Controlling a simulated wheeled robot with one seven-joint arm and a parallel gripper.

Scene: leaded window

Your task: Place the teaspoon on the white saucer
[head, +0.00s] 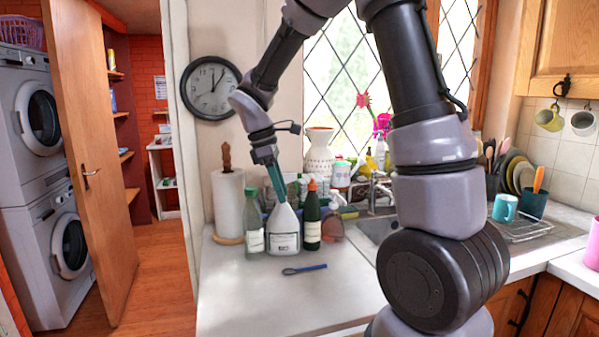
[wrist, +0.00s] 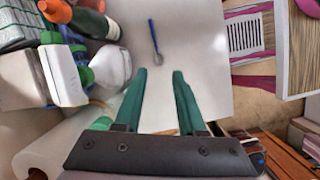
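The teaspoon (head: 304,269), with a blue handle and a dark bowl, lies flat on the white counter in front of the bottles. It also shows in the wrist view (wrist: 154,38), ahead of the fingertips and apart from them. My gripper (head: 278,196) points down, in front of or above the white bottle in the head view; I cannot tell its exact distance from it. In the wrist view its two green fingers (wrist: 160,75) are apart with nothing between them. I cannot make out a white saucer in either view.
A green-capped bottle (head: 253,222), a white bottle (head: 283,232), a dark green bottle (head: 312,228) and a soap bottle (head: 333,224) stand in a row behind the teaspoon. A paper towel roll (head: 228,205) stands at left. The counter's front (head: 270,305) is clear.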

